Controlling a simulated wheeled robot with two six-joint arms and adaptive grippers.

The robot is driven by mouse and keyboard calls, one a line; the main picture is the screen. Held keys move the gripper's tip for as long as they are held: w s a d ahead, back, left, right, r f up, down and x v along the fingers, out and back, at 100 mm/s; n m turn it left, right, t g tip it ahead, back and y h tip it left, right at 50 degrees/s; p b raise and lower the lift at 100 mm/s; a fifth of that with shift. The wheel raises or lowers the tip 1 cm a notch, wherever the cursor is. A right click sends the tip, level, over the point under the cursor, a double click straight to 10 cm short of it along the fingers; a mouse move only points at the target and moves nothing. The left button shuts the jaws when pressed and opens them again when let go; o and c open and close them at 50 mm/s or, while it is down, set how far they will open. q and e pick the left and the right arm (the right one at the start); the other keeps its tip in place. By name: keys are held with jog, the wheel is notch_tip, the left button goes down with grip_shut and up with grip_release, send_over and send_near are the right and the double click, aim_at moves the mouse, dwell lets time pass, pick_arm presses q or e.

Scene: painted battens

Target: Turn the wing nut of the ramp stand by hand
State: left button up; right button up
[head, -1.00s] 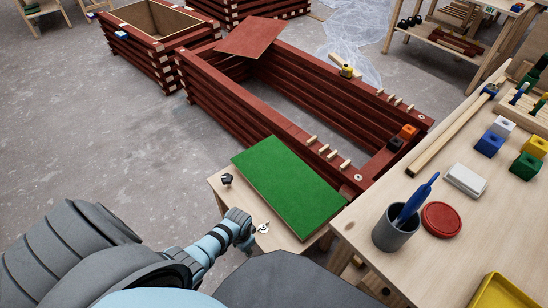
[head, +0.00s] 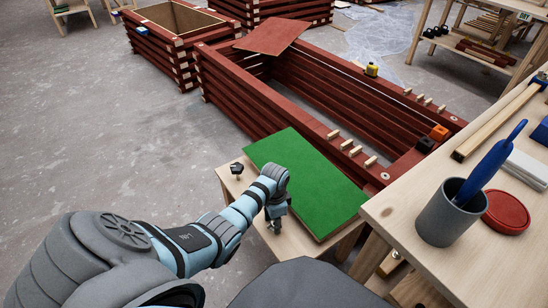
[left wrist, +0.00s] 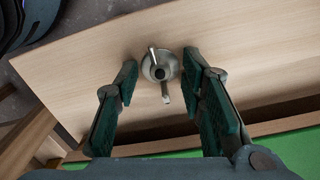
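The ramp stand (head: 229,185) is a pale wooden top with a green sloping board (head: 310,182) on it. The metal wing nut (left wrist: 159,67) shows in the left wrist view on the pale wood, with two upright wings around a round centre. My left gripper (left wrist: 161,72) is open, with one dark green finger on each side of the nut. The right-hand finger is closer to it, and I cannot tell whether it touches. My right gripper is not in view.
A red batten frame (head: 260,105) lies behind the green board. The workbench (head: 400,205) at right holds a grey cup (head: 446,216) with a blue tool and a red lid (head: 506,212).

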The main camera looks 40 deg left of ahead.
pick_arm(q)
grip_shut()
dwell(0.3)
